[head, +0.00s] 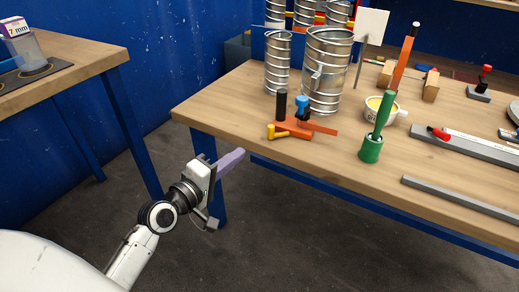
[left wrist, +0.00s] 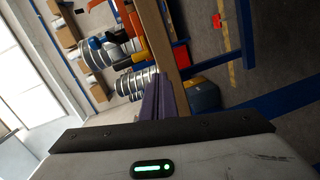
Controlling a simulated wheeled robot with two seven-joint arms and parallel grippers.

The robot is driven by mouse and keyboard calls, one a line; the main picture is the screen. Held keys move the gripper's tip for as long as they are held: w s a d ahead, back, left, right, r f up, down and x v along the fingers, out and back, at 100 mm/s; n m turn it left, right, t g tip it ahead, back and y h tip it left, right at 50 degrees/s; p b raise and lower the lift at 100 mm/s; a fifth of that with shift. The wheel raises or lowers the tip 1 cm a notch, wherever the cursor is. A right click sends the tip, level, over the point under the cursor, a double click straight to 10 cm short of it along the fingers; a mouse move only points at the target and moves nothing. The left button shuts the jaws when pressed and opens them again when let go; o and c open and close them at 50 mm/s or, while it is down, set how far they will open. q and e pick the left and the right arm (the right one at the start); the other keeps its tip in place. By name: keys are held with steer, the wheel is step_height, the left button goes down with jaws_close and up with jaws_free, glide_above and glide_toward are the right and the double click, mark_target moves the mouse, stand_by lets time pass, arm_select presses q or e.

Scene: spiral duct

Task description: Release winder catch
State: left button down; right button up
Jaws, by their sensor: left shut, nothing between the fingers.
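An orange device (head: 293,130) lies near the front left of the workbench, by the spiral ducts. It has an upright black handle, a blue knob (head: 302,105), a yellow knob (head: 271,131) and a flat orange arm. I cannot tell which part is the catch. My left gripper (head: 236,157), with purple fingers, is shut and empty, in front of the bench's left end and apart from the device. In the left wrist view the shut fingers (left wrist: 165,98) point towards the bench; the orange device (left wrist: 132,22) shows beyond them. My right gripper is not in view.
Spiral metal ducts (head: 326,72) stand behind the device. A green-handled tool (head: 377,130) stands to its right, beside a cup (head: 388,112). A grey bar (head: 462,206) lies near the front edge. A second table (head: 75,62) stands at left, with open floor between.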

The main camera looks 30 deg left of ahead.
mark_target(260, 141)
arm_select(q)
steer(key=a+r+n, duration=0.1)
steer(key=w+a+r+n+t+b, duration=0.1)
steer(key=shift+w+a+r+n+y, duration=0.1)
steer(key=shift+a+r+n+y, duration=0.15)
steer(key=shift+r+n+y, duration=0.1)
steer(key=w, duration=0.4)
steer(key=w+b, duration=0.1)
steer(key=w, duration=0.4)
steer(key=shift+w+d+f, duration=0.1)
steer(key=shift+w+d, duration=0.05)
steer(key=shift+d, duration=0.05)
steer(key=d, duration=0.2)
steer(key=shift+s+d, duration=0.2)
steer(key=shift+d, duration=0.2)
steer(key=shift+s+d, duration=0.2)
steer(key=shift+d, duration=0.25)
steer(key=shift+d, duration=0.1)
